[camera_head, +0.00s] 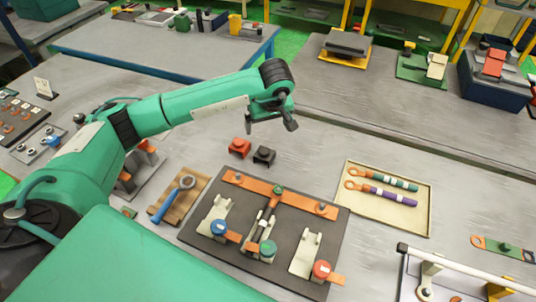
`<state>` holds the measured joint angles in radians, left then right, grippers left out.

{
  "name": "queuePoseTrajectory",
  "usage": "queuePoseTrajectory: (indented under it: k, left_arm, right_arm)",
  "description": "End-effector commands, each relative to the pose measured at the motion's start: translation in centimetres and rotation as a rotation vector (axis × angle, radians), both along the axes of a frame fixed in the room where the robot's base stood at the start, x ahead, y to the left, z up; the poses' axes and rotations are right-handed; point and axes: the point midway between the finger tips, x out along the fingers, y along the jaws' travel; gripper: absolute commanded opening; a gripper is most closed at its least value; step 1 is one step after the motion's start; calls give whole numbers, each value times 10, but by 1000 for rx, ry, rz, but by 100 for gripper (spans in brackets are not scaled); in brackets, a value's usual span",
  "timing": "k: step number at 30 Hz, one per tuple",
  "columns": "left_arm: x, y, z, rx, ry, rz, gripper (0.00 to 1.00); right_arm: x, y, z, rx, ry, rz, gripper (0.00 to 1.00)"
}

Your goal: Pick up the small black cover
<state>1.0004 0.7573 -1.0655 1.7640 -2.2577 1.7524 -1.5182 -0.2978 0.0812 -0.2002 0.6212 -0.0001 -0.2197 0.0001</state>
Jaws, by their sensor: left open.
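The small black cover (264,155) lies on the grey table, just behind the dark fixture plate. A similar small red cover (239,147) lies just to its left. My left gripper (287,125) hangs from the green arm that comes in from the left. It is above and slightly to the right of the black cover in the picture, apart from it, and it is open and empty. My right gripper is not in view.
The dark plate (190,233) carries an orange bar and several coloured terminals. A wooden board with a blue-handled tool (173,198) lies to its left. A beige tray (405,225) with green and purple handled pieces lies to the right. Bare table surrounds the covers behind.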

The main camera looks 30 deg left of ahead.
Motion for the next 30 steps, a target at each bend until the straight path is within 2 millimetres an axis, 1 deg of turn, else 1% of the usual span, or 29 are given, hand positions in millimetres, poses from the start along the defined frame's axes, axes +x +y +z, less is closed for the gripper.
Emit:
queuePoseTrajectory:
  k: [1,7,12,14,17,20,24,27,30]
  left_arm:
    - [0,0,-13,0,0,0,93]
    - [0,0,-37,0,0,0,93]
    - [0,0,-52,-1,-1,0,93]
    - [0,0,-55,-1,1,0,93]
    - [2,2,-63,-2,3,1,93]
    - [5,6,-79,-1,5,1,93]
    - [11,12,-107,-1,5,2,93]
    - [15,16,-121,-2,3,1,93]
    - [17,18,-131,-1,0,1,93]
  right_arm:
    - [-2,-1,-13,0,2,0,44]
    - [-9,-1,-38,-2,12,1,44]
    - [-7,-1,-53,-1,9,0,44]
    - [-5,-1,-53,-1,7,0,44]
    - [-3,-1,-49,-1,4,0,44]
    - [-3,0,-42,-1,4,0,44]
    - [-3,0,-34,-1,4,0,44]
    - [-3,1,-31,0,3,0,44]
    - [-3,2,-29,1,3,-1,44]
